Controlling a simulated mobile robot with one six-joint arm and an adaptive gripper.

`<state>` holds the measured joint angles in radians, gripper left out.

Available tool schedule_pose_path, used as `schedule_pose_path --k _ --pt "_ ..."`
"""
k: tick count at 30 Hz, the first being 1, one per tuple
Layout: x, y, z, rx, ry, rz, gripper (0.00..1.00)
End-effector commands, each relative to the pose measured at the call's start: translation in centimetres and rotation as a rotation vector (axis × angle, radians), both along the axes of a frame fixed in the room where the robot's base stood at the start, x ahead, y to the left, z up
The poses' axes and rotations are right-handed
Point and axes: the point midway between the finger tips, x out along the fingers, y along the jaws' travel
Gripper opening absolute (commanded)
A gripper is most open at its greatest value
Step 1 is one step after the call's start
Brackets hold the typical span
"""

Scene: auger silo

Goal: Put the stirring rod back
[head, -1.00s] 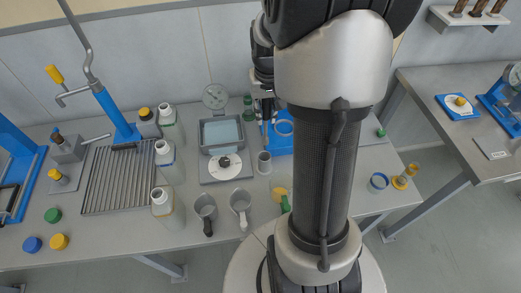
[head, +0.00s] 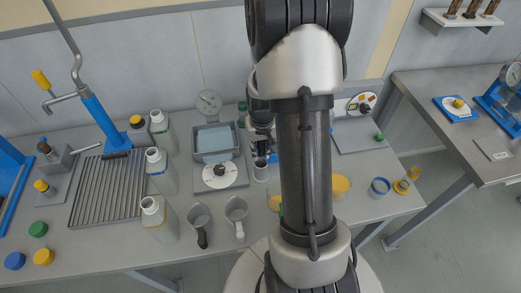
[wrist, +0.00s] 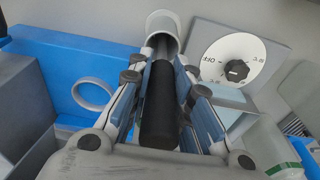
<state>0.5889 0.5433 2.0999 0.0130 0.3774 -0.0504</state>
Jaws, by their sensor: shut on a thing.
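My gripper (wrist: 160,75) is shut on the black handle (wrist: 158,108) of the stirring rod in the wrist view. The rod points away from me, toward the mouth of a grey cylindrical cup (wrist: 163,24). I cannot tell whether its tip is inside the cup. In the head view my gripper (head: 262,148) is low over the bench, just above the small grey cup (head: 260,172). My arm hides the rod there.
A blue fixture with a ring (wrist: 92,95) is left of my gripper in the wrist view. A heating plate with a dial (head: 220,174) carries a water tray (head: 217,141).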

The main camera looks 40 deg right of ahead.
Motion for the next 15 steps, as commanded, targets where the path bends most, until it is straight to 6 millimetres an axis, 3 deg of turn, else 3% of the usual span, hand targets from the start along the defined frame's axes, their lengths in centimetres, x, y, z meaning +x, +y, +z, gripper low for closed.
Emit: schedule_pose_path --k 8,9,15 --pt "0.03 -0.02 -0.28 -0.001 -0.001 0.0 0.0" --pt "0.02 -0.01 -0.27 0.0 0.0 0.0 0.2" --pt "0.01 -0.01 -0.19 0.0 0.0 0.0 0.34"
